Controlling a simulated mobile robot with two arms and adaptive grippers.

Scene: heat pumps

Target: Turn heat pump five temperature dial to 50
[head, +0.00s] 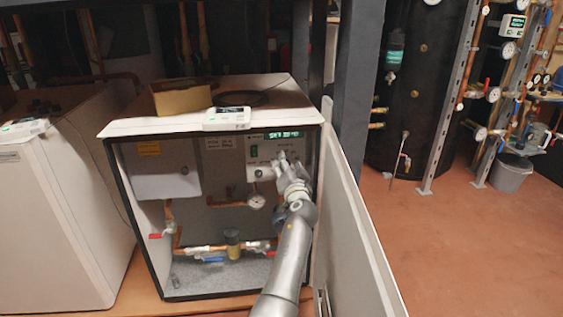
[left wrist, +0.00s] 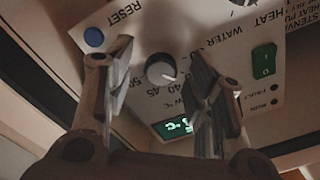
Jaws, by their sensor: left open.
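The heat pump (head: 215,129) stands open-fronted, with its control panel (head: 261,150) at the upper right inside. In the left wrist view the panel appears upside down, with the round grey temperature dial (left wrist: 160,70) in the middle. Numbers including 50, 45 and 40 run around the dial. A light mark on the dial points to the lower right of that picture, toward the 40 side. My left gripper (head: 283,160) is at the panel; in the wrist view its open fingers (left wrist: 158,75) stand either side of the dial, apart from it. My right gripper is not in view.
The panel also has a blue reset button (left wrist: 94,37), a green switch (left wrist: 263,62) and a lit display (left wrist: 172,128). Pipes and a gauge (head: 256,201) lie below it. A white side panel (head: 355,215) stands right of my arm. Open floor (head: 470,260) lies right.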

